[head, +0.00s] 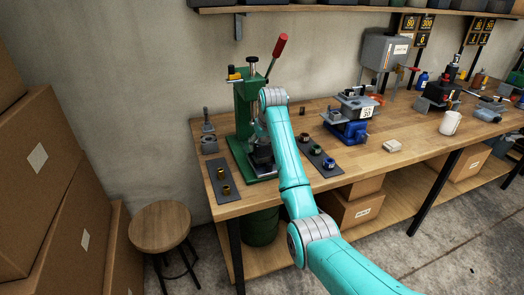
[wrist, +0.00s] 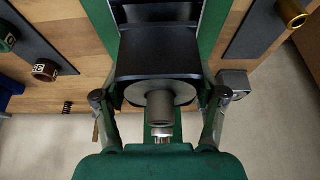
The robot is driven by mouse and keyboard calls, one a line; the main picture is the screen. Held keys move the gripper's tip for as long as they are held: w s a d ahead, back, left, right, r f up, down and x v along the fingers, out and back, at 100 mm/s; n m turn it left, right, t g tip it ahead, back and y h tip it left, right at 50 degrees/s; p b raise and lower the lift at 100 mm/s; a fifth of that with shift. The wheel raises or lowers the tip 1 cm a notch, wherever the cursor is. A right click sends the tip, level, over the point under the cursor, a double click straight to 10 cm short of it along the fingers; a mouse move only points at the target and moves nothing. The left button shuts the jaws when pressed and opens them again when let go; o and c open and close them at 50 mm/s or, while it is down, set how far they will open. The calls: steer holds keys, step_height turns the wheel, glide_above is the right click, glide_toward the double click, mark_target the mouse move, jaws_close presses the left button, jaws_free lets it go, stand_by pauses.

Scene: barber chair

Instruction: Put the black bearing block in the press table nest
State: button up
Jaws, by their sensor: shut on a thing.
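The black bearing block (wrist: 158,57) is between the two fingers of my gripper (wrist: 160,98) in the wrist view, and the fingers are shut on it from both sides. A grey round part and cylinder overlap its near edge. In the head view the dark block (head: 263,157) shows low in the green press (head: 244,110), with my gripper (head: 259,140) at it, partly covered by my arm. The block is over the press table (wrist: 214,35), between its green sides. The nest is hidden beneath it, and I cannot tell whether the block touches it.
A dark strip with brass rings (head: 223,180) lies left of the press. Another strip with coloured rings (head: 316,152) lies to the right, with a blue fixture (head: 350,120) beyond. A grey block (wrist: 235,82) is near one finger.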

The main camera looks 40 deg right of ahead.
mark_target(262, 150)
steer(key=shift+f, duration=1.3)
steer(key=shift+f, duration=0.1)
steer(key=o, duration=1.8)
steer(key=shift+f, duration=0.15)
steer(key=v, duration=1.2)
steer(key=shift+s, duration=0.15)
